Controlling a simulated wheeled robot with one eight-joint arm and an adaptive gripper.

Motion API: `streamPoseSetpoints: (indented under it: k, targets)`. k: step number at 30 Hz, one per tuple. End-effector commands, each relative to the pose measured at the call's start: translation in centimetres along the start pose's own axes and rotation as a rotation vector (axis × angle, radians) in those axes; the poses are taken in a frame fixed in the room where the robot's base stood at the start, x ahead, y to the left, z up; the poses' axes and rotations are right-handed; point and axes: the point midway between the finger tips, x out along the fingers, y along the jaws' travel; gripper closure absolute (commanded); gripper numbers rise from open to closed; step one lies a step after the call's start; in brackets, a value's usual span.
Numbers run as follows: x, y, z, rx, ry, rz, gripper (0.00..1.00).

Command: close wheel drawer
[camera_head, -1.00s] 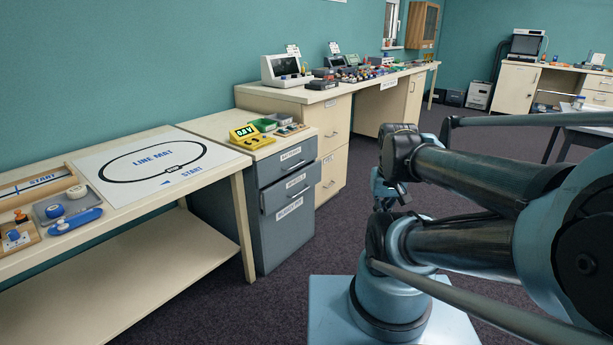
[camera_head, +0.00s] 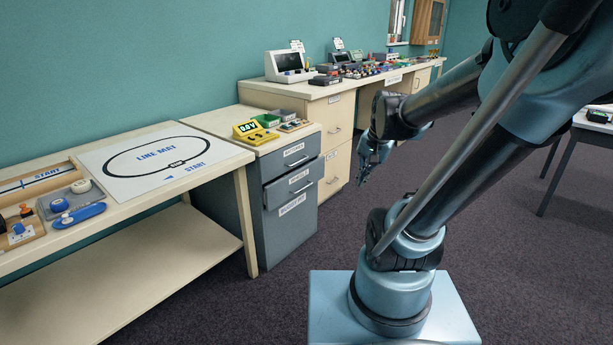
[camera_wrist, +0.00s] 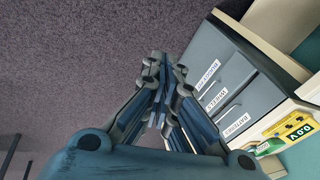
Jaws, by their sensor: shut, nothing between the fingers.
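The grey drawer cabinet (camera_head: 286,235) stands at the end of the line-mat table, with three labelled drawers. The middle drawer (camera_head: 280,190), whose label seems to read WHEELS, sticks out a little beyond the front. The drawers also show in the wrist view (camera_wrist: 232,75), where the middle label lies between the other two. My gripper (camera_head: 363,182) is shut and empty. It points down in the air to the right of the cabinet, apart from the drawer fronts. In the wrist view its fingers (camera_wrist: 160,62) come together over the carpet, left of the drawers.
The line-mat table (camera_head: 243,200) adjoins on the left. A cream cabinet (camera_head: 338,160) under a long bench stands behind. Carpet (camera_head: 300,290) in front of the drawers is clear.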

Motion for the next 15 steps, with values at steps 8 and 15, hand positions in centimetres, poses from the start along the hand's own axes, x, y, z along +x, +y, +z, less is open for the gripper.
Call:
streamPoseSetpoints:
  k: [8,15]
  targets:
    - [1.5,-5.1,-5.6,0.281,-0.019,-0.085,1.0]
    - [3.9,-9.1,-10.3,0.529,-0.053,-0.155,1.0]
